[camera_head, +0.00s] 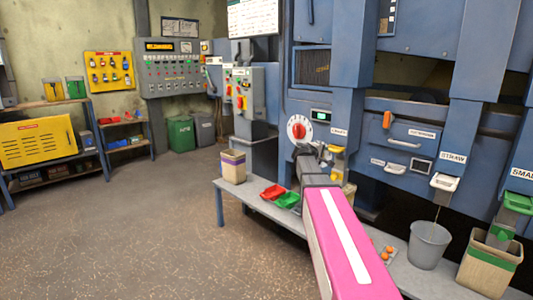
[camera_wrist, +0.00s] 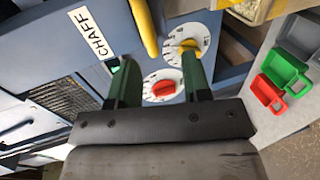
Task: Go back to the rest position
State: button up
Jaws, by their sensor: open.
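My gripper (camera_wrist: 160,84) is open in the wrist view, with its two green fingers apart. Nothing is held between them. Behind the fingers is a blue machine panel (camera_wrist: 60,20) with a CHAFF label (camera_wrist: 91,34). A white dial with a red knob (camera_wrist: 160,87) shows between the fingers, and a white dial with a yellow knob (camera_wrist: 187,46) shows behind the right finger. In the head view my pink arm reaches forward toward the panel, below the red dial (camera_head: 299,129). The fingertips are hard to make out there.
A low grey bench (camera_head: 250,191) runs along the machine. On it are a red scoop (camera_head: 272,192), a green scoop (camera_head: 287,200), a tan bin (camera_head: 232,167), a grey bucket (camera_head: 428,246) and a tan-and-green bin (camera_head: 489,262). The floor (camera_head: 150,230) at left is clear.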

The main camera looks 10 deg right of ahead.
jog(key=s+a+f+m+g+y, duration=0.2)
jog(key=s+a+f+y, duration=0.15)
jog(key=s+f, duration=0.5)
jog(key=s+a+f+m+g+y, duration=0.25)
jog(key=s+a+f, duration=0.25)
jog(key=f, duration=0.6)
jog(key=s+a+f+m+g+y, duration=0.1)
jog(key=s+a+f+g+y, duration=0.1)
jog(key=s+a+f, duration=0.4)
jog(key=s+a+f+m+g+y, duration=0.2)
jog(key=s+a+f, duration=0.4)
jog(key=s, duration=0.6)
jog(key=shift+s+a+f+g+y, duration=0.25)
jog(key=shift+g+y, duration=0.2)
jog(key=shift+y, duration=0.55)
